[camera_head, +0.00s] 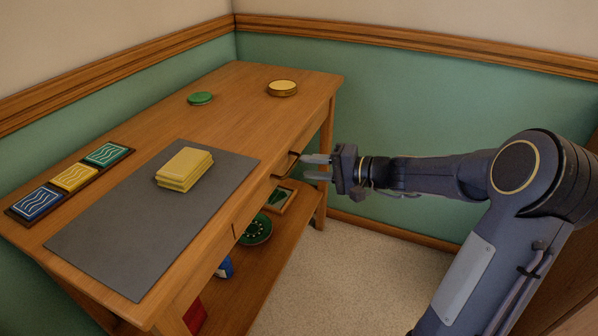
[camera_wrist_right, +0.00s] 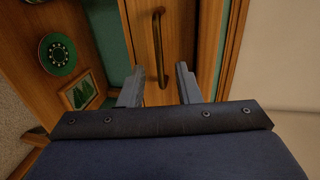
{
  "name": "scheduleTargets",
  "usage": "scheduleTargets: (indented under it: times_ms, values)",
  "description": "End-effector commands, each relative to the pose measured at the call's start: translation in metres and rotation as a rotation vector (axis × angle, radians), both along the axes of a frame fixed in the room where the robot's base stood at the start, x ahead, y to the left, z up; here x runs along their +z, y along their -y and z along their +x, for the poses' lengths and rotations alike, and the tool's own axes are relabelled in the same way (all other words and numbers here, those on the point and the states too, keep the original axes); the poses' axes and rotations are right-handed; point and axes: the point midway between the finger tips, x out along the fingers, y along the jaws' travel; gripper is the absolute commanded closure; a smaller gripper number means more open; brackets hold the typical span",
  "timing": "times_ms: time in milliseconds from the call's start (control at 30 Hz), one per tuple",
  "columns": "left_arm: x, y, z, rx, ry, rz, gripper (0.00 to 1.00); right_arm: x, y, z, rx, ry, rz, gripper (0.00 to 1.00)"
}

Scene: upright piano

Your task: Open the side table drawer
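The wooden side table (camera_head: 235,95) stands against the green wall, and its drawer front (camera_wrist_right: 178,40) faces my right arm. The drawer looks shut. A dark bar handle (camera_wrist_right: 156,45) is on the drawer front; in the head view it is small and partly hard to make out. My right gripper (camera_head: 317,167) is open and empty at the table's front side, close to the handle. In the right wrist view, the handle's near end lies between the two spread fingertips (camera_wrist_right: 157,82). Whether they touch it cannot be told. My left gripper is not in view.
On the tabletop are a grey mat (camera_head: 120,245) with yellow blocks (camera_head: 185,168), a tile tray (camera_head: 126,151), a green disc (camera_head: 200,98) and a round tin (camera_head: 282,88). A lower shelf (camera_head: 262,270) holds a green plate (camera_head: 257,230) and a picture frame (camera_head: 281,198). Carpet (camera_head: 345,270) is clear.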

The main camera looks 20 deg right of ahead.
Motion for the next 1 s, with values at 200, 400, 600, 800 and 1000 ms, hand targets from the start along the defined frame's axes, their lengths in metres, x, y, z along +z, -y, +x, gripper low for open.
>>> scheduleTargets:
  times_ms: [200, 400, 600, 800, 1000]
  values:
    - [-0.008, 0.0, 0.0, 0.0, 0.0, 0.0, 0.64, -0.008, -0.021, 0.022, 0.003, -0.001, 0.001, 0.7]
    - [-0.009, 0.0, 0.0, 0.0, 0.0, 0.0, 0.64, -0.008, -0.025, 0.028, 0.0, -0.001, 0.0, 0.7]
    - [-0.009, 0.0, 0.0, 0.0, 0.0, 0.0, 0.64, -0.008, -0.026, 0.028, 0.0, -0.001, 0.0, 0.71]
    - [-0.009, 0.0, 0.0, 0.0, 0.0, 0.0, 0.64, -0.008, -0.025, 0.028, 0.0, -0.001, 0.0, 0.97]
    - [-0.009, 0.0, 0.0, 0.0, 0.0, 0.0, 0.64, -0.008, -0.025, 0.028, 0.001, -0.002, 0.0, 1.0]
